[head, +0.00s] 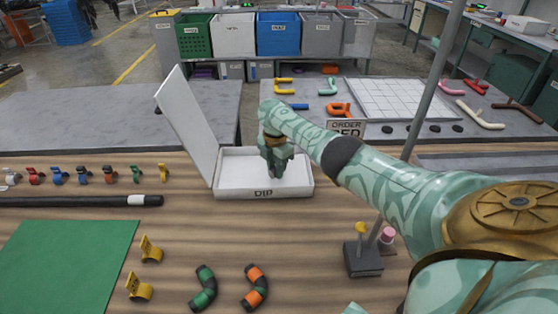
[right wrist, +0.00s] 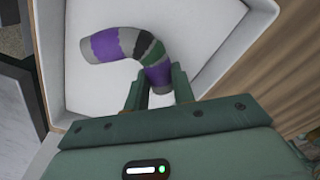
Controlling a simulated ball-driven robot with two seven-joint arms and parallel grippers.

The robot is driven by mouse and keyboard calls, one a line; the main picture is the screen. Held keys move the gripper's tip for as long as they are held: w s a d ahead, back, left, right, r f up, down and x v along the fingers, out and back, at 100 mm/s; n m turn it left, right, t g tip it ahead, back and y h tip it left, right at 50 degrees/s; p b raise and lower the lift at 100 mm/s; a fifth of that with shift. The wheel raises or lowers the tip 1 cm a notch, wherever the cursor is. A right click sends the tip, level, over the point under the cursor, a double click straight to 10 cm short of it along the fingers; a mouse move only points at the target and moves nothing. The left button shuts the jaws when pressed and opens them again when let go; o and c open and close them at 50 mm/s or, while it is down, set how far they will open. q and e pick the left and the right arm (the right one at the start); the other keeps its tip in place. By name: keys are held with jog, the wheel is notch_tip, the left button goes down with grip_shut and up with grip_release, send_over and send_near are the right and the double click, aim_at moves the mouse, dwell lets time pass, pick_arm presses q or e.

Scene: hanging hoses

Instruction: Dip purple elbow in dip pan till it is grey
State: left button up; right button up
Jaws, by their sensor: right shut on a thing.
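My right gripper (head: 274,168) is down inside the white dip pan (head: 235,190), which is marked DIP and has its lid (head: 190,125) standing open at the left. In the right wrist view the gripper (right wrist: 158,88) is shut on one end of the purple elbow (right wrist: 104,46). The elbow is a bent tube with purple patches, grey patches at the far end and along its length, and a dark green to black part at the bend. It lies over the pan's white floor (right wrist: 205,30); contact is unclear. The head view hides it behind the gripper. My left gripper is out of view.
A green-black elbow (head: 203,290), an orange-black elbow (head: 254,288) and yellow clips (head: 151,249) lie in front. A grey block (head: 362,258) stands right of them. A green mat (head: 65,270) and black rod (head: 80,201) lie left. A post (head: 432,80) rises behind my arm.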

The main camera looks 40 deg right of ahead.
notch_tip(320, 180, up, 11)
jog(key=p, duration=0.6)
jog(key=shift+f+p, duration=0.2)
jog(key=shift+p, duration=0.2)
